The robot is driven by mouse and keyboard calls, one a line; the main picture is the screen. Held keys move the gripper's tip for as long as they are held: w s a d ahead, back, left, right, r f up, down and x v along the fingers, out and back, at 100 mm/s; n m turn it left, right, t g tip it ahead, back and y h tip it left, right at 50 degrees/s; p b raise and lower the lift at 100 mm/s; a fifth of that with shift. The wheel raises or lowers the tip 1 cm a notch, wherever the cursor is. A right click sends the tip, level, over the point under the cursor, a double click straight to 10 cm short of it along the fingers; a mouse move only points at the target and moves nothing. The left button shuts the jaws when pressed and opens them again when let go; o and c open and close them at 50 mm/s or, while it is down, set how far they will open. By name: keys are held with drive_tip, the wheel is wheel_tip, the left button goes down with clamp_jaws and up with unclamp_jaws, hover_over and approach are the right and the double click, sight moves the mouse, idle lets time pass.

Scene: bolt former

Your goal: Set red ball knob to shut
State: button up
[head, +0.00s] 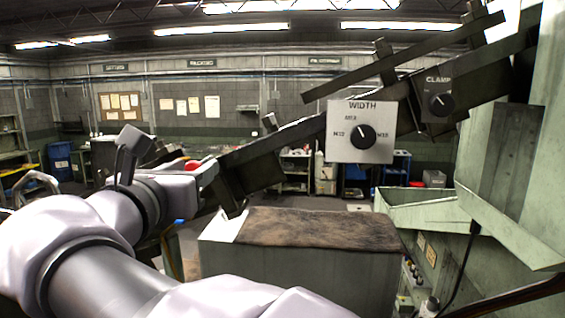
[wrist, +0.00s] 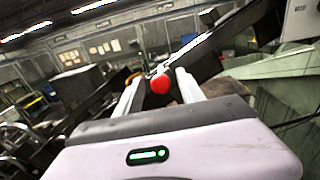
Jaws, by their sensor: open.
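A bright red ball knob (wrist: 160,85) shows in the wrist view between the two fingers of my gripper (wrist: 159,76). The fingers are apart, one on each side of the ball; I cannot tell whether either touches it. In the head view, a small bit of red (head: 192,165) shows just above my gripper (head: 208,173), which covers most of that spot. The lever or stem of the knob is mostly hidden, so its setting cannot be read.
The dark sloping rail (head: 290,137) runs up to the right. It carries a WIDTH dial plate (head: 348,145) and a CLAMP dial (head: 440,103). A green cabinet with a brown stained top (head: 320,228) stands below. Green machine panels (head: 505,180) close off the right.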

drive_tip(key=shift+s+r, duration=0.25)
drive_tip(key=shift+s, duration=0.6)
drive_tip(key=shift+c, duration=0.3)
drive_tip(key=shift+w+f, duration=0.1)
drive_tip(key=shift+w, duration=0.1)
clamp_jaws()
drive_tip(key=shift+w, duration=0.1)
